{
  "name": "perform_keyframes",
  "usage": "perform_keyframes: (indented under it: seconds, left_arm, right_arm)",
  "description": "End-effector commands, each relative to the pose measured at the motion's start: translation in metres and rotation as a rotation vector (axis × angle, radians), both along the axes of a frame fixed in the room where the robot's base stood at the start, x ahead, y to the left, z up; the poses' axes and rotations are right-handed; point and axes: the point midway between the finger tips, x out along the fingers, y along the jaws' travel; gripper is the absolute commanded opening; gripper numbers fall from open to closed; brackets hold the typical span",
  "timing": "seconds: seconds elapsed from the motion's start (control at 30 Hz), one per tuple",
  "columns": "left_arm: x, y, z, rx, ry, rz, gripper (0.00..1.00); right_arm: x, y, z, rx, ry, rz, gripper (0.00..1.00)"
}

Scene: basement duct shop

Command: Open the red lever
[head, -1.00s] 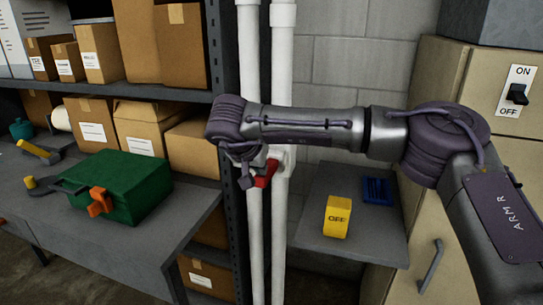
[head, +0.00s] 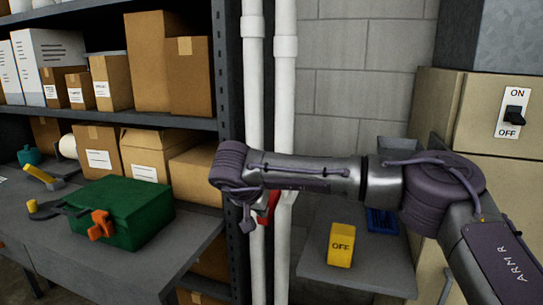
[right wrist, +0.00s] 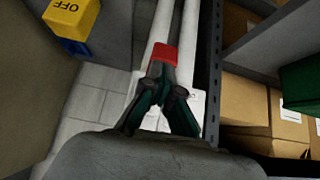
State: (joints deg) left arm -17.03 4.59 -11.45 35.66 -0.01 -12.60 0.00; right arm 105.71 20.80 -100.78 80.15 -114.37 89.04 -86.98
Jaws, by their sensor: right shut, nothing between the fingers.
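The red lever (head: 268,207) sits on the white pipes (head: 285,110), mostly hidden behind my right wrist in the head view. In the right wrist view the red lever (right wrist: 163,56) shows as a red block just beyond my fingertips. My right gripper (right wrist: 168,76) is shut and empty, its tips overlapping the lever's near end in that view; I cannot tell whether they touch. In the head view my right gripper (head: 247,218) is small and partly hidden, just left of the lever. My left gripper is not in view.
A dark metal shelf (head: 110,123) with cartons stands left of the pipes. A green box (head: 130,210) with an orange latch lies on the grey bench (head: 190,240). At right are a yellow OFF block (head: 341,245), a blue tray (head: 382,221) and an ON/OFF switch (head: 514,114).

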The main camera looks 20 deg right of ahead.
Motion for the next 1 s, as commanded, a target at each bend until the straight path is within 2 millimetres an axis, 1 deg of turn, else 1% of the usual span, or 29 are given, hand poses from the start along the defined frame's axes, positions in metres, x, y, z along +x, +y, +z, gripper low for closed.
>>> perform_keyframes:
  seconds: [0.03,0.23,0.33,0.47,0.6,0.63,0.7,0.9,1.0]
  left_arm:
    - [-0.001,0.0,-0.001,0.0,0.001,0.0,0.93]
    - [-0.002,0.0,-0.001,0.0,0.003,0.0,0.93]
    - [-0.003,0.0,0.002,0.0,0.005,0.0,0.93]
    - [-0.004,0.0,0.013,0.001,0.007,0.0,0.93]
    - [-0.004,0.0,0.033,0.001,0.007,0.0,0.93]
    - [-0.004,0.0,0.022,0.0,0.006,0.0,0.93]
    - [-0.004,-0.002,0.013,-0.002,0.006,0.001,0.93]
    - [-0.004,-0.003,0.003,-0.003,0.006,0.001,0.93]
    - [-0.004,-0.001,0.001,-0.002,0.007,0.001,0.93]
  right_arm:
    - [-0.003,0.0,-0.01,-0.002,0.02,0.001,0.0]
    - [-0.003,0.001,-0.011,-0.002,0.023,0.002,0.0]
    - [-0.004,0.002,-0.006,-0.002,0.022,0.003,0.0]
    - [-0.006,0.008,0.013,-0.002,0.014,0.004,0.0]
    - [-0.012,0.02,0.047,-0.001,0.002,0.006,0.0]
    - [-0.018,0.025,0.042,-0.001,0.003,0.008,0.0]
    - [-0.031,0.033,0.048,-0.003,0.0,0.007,0.0]
    - [-0.062,0.053,0.071,-0.002,-0.002,0.006,0.0]
    - [-0.073,0.06,0.08,-0.001,-0.003,0.004,0.0]
